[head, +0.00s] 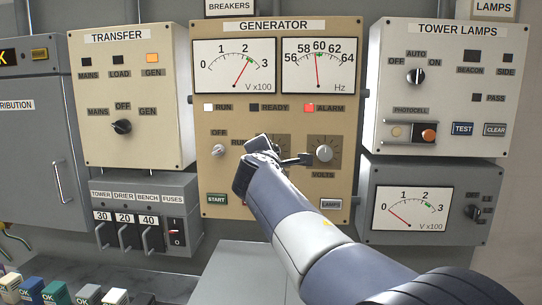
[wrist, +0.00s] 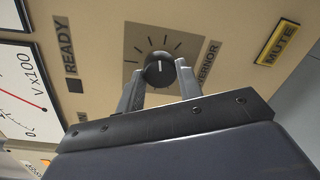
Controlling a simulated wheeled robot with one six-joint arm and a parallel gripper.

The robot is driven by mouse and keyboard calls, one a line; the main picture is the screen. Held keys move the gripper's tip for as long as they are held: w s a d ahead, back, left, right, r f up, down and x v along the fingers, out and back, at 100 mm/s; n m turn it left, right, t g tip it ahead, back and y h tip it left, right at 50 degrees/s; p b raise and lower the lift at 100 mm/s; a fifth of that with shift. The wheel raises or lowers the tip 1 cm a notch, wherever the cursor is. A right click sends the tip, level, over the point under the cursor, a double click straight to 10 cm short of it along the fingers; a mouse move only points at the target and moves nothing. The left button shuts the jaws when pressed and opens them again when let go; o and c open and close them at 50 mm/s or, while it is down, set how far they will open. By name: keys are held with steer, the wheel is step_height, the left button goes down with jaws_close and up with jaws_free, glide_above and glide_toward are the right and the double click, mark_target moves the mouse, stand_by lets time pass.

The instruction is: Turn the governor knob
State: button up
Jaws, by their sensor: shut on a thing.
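The governor knob (wrist: 159,72) is a round dark knob with a light pointer line, set on a grey dial plate (wrist: 150,40) with tick marks. In the wrist view my gripper (wrist: 159,69) has a finger on each side of it and is shut on it. In the head view my gripper (head: 262,155) reaches the lower middle of the tan generator panel (head: 228,183) and hides the knob; only part of the dial plate shows beside it. The Hz meter (head: 318,65) needle points close to 60. The red alarm lamp (head: 309,108) looks lit.
The volts knob (head: 324,153) is just right of my gripper. A run switch (head: 218,151) and green start button (head: 216,199) are to its left. A yellow mute button (wrist: 278,42) shows in the wrist view. Fuse handles (head: 127,236) stick out lower left.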

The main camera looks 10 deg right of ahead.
steer(key=o, duration=1)
steer(key=b+v, duration=0.2)
steer(key=v, duration=0.9)
steer(key=shift+w, duration=0.1)
steer(key=p+x, duration=0.2)
steer(key=x, duration=0.8)
steer(key=shift+w+d, duration=0.15)
steer(key=shift+w, duration=0.2)
steer(key=shift+f, duration=0.1)
